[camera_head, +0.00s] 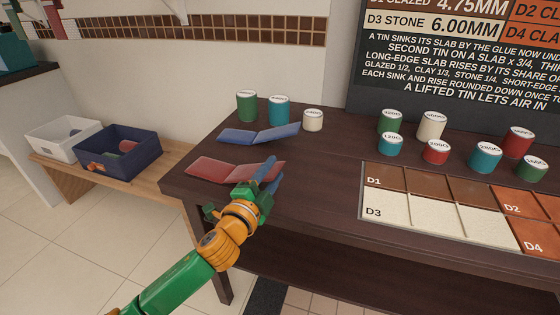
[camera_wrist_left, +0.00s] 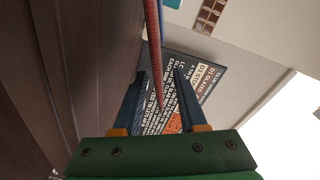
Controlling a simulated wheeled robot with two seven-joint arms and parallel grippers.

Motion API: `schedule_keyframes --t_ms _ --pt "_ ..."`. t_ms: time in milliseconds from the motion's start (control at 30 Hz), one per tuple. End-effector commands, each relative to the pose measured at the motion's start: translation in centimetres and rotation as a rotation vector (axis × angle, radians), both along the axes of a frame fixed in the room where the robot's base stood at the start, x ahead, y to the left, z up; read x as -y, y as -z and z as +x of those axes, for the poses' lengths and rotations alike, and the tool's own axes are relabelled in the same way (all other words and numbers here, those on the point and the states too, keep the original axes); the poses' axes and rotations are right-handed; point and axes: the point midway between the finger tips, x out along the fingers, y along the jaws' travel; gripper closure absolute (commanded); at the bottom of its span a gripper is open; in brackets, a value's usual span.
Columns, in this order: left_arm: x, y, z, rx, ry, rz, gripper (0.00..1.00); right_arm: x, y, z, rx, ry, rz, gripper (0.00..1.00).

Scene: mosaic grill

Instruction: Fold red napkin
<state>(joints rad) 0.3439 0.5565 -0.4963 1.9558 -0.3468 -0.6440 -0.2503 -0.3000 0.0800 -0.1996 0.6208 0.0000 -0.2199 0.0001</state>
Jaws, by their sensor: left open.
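The red napkin (camera_head: 215,170) lies near the left front corner of the dark table, its left part nearly flat and its right part partly hidden by my left gripper (camera_head: 268,174). In the left wrist view, the red napkin (camera_wrist_left: 153,45) shows edge-on as a thin red strip. It appears between the two spread fingers of the left gripper (camera_wrist_left: 159,78). The gripper is open; I cannot tell whether a finger touches the cloth. A blue napkin (camera_head: 240,137) with a raised right part lies behind the red one. My right gripper is not in view.
Green (camera_head: 246,107), teal (camera_head: 279,112) and white (camera_head: 313,120) tins stand behind the blue napkin. Several more tins stand at the right behind a tiled slab board (camera_head: 415,222). A navy bin (camera_head: 122,147) and white bin (camera_head: 62,137) sit on a lower bench left.

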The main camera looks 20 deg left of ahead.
Motion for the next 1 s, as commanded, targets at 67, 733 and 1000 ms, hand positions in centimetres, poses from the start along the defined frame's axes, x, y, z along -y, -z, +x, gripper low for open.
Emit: schedule_keyframes --t_ms 67,733,1000 --pt "0.1 -0.1 1.4 0.001 -0.002 0.000 0.59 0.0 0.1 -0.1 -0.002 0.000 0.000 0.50" --pt "0.4 0.0 3.6 -0.001 0.000 -0.001 1.00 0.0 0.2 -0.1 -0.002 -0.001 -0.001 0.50" --pt "0.4 0.0 3.5 -0.001 -0.001 -0.001 1.00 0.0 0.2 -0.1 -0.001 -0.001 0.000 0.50"
